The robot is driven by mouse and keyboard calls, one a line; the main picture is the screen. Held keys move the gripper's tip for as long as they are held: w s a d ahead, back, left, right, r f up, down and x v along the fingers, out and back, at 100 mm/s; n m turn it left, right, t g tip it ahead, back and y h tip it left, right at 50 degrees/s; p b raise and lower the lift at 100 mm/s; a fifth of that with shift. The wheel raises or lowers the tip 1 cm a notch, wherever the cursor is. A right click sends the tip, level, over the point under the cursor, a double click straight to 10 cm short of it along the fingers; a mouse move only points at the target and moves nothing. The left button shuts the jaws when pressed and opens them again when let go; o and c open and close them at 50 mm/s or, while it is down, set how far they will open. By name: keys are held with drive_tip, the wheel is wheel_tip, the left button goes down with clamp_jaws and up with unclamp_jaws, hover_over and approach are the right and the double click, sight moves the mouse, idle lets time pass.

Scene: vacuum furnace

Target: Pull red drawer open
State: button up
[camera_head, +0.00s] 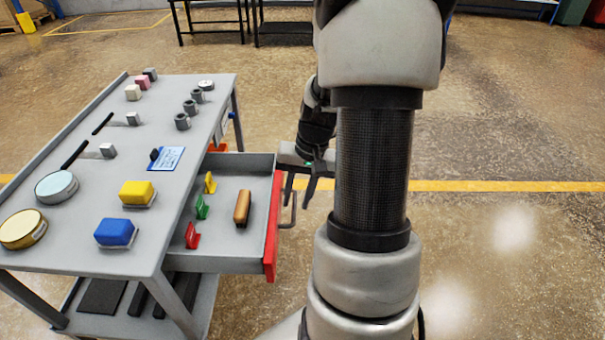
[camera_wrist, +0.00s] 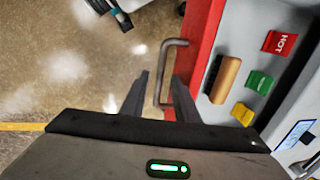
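The red-fronted drawer (camera_head: 272,225) stands pulled out from the right side of the grey cart, its inside showing. Its grey bar handle (camera_head: 292,212) sticks out from the red front; it also shows in the wrist view (camera_wrist: 162,75). My gripper (camera_head: 300,197) is open, fingers pointing down beside the drawer front. In the wrist view, the gripper (camera_wrist: 158,88) has its two fingers apart, with the handle bar appearing between them. I cannot tell whether a finger touches the handle.
The cart top (camera_head: 185,105) carries blocks, cylinders and round tins. The floor right of my arm is clear.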

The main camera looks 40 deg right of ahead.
wheel_tip(320, 180, up, 16)
drive_tip(key=s+d+p, duration=0.2)
drive_tip(key=p, duration=0.2)
drive_tip(key=shift+d+r, duration=0.2)
drive_tip(key=shift+d, duration=0.15)
